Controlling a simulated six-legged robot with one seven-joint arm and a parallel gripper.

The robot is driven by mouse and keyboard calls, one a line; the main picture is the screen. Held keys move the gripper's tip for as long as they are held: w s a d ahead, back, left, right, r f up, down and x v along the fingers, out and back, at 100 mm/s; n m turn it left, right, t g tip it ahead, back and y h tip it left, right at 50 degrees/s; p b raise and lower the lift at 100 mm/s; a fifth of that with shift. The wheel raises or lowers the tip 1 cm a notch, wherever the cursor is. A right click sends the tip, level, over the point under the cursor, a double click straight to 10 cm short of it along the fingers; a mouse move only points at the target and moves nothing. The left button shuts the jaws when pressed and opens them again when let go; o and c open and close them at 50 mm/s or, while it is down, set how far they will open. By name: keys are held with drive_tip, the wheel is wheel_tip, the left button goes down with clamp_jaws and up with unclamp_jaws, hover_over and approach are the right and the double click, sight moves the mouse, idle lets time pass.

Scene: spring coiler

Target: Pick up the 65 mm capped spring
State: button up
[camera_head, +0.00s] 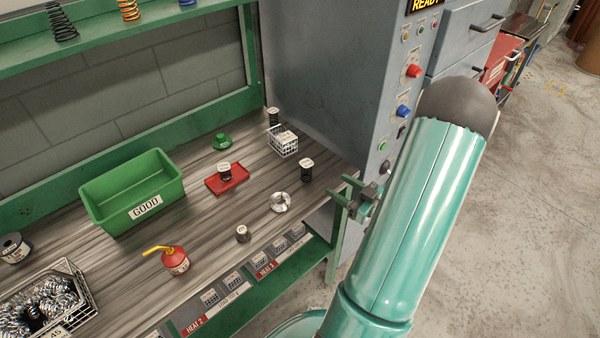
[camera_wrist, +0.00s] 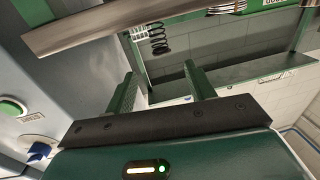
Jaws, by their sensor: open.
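Several short dark springs with pale caps stand on the wooden bench in the head view. One capped spring (camera_head: 306,170) stands alone near the right front edge. Another capped spring (camera_head: 225,172) is on a red tray (camera_head: 238,183), and a third (camera_head: 273,117) is at the back by the white basket. A smaller capped piece (camera_head: 242,234) stands near the front edge. The cap markings are too small to read, so I cannot tell which is 65 mm. My gripper (camera_head: 342,187) is open and empty, right of the lone capped spring and apart from it. Its fingers also show empty in the wrist view (camera_wrist: 158,72).
The grey machine cabinet (camera_head: 335,75) stands behind right. A coil spring (camera_wrist: 158,40) shows beyond my fingers.

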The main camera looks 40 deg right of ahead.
sight(311, 168)
drive_tip(key=w, duration=0.7)
drive_tip(key=shift+w+a, duration=0.1)
drive_tip(key=shift+a, duration=0.3)
drive_tip(key=w, duration=0.3)
drive_tip(key=w+a, duration=0.1)
drive_tip(key=w, duration=0.1)
drive_tip(key=shift+w, duration=0.35)
drive_tip(key=shift+r, duration=0.1)
drive_tip(key=c, duration=1)
